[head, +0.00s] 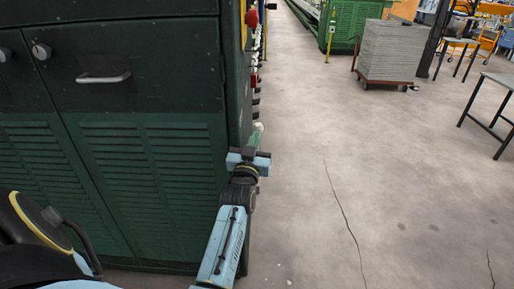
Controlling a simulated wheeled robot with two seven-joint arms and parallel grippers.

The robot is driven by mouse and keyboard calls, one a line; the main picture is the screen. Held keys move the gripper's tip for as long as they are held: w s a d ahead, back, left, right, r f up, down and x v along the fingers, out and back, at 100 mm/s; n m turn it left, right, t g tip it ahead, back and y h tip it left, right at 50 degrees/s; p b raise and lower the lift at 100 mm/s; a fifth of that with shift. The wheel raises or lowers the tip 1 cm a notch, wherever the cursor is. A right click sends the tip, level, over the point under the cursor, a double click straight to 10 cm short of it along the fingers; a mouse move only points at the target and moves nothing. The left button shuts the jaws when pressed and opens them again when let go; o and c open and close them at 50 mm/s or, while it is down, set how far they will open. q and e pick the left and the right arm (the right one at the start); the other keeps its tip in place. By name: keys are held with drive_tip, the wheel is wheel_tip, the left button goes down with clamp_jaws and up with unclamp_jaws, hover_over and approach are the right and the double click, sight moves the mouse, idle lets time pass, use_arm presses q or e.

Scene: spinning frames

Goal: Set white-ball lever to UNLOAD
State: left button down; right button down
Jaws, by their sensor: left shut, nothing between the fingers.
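A small pale, whitish-green knob (258,127) shows at the right edge of the dark green machine cabinet, just above my left gripper; it looks like the white-ball lever's end, but most of the lever is hidden. My left gripper (257,153) is shut and empty, held beside the cabinet's edge directly below the knob in the picture. I cannot tell whether it touches the lever. The lever's UNLOAD marking is not visible. My right gripper is not in view.
The dark green cabinet (150,165) with louvred doors and a metal handle (103,77) fills the left. A red knob (252,18) sits higher on its edge. The concrete floor (350,190) at right is open. A grey stack on a cart (388,52) and a table (495,110) stand farther off.

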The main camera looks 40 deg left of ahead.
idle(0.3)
